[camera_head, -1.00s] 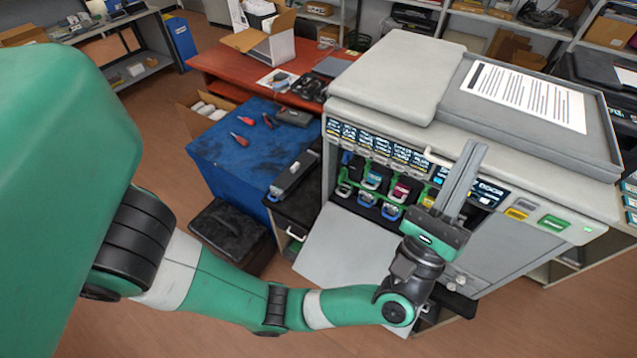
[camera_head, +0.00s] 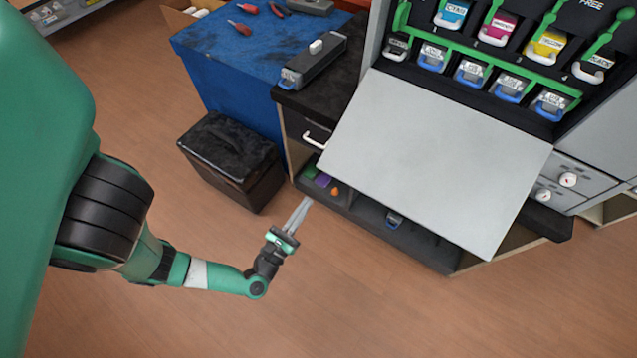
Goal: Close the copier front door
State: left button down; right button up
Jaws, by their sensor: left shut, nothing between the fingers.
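The copier front door (camera_head: 435,160) is a flat light-grey panel, hinged along its upper edge near the copier opening and swung down, so it slants out over the cabinet below. Above it the copier's open bay (camera_head: 490,60) shows several toner cartridges with cyan, magenta, yellow and black labels, and a row of blue-handled units. My left gripper (camera_head: 300,207) is shut and empty, low in front of the cabinet, left of and below the door's left corner, apart from it. My right gripper is not in view.
A wooden cabinet with a dark lower shelf (camera_head: 425,240) stands under the door. A black bin (camera_head: 232,155) sits on the floor to the left. A blue-covered table (camera_head: 240,60) with tools and a dark counter with a cartridge (camera_head: 318,62) stand behind. The floor in front is clear.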

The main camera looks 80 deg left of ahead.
pick_arm(q)
jog(key=w+a+r, duration=0.5)
jog(key=shift+w+a+r, duration=0.15)
jog(key=shift+a+r, duration=0.15)
dwell(0.4)
